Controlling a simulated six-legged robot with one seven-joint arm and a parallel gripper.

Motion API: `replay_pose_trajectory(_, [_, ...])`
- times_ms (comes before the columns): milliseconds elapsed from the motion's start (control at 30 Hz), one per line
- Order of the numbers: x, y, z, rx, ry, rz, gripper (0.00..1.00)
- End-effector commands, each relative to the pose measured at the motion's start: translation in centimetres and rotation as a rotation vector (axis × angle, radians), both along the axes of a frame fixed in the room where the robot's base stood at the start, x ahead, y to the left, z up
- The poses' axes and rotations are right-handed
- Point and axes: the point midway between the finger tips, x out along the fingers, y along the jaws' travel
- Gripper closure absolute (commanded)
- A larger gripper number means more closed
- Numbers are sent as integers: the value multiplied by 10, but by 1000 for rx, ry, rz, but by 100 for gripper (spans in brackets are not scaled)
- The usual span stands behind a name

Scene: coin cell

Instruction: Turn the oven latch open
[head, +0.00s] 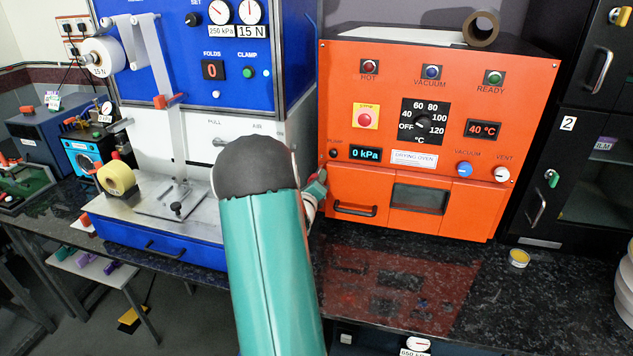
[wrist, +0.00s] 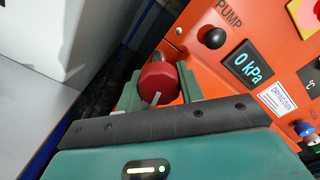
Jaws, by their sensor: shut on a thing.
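The orange drying oven (head: 345,110) stands on the dark counter at the right of the head view. Its front also fills the upper right of the wrist view (wrist: 205,55). A red latch knob (wrist: 158,84) sits at the left edge of the oven front, below the pump button. My gripper (wrist: 160,76) is shut on this knob, with one green finger on each side. In the head view, my own green arm hides most of the gripper, and only a bit of red shows beside it. The oven door is closed against the body.
A blue and white press machine (head: 170,60) stands close on the left, with a narrow gap before the oven. A black cabinet (head: 590,180) stands at the right. A cardboard roll (head: 481,30) lies on the oven.

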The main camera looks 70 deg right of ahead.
Motion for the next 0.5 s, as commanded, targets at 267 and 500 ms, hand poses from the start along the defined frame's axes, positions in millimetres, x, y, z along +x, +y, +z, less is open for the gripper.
replay_pose_trajectory(267, [1, 0, 1, 26, -185, 2, 100])
replay_pose_trajectory(500, [2, 0, 1, 38, -265, 2, 100])
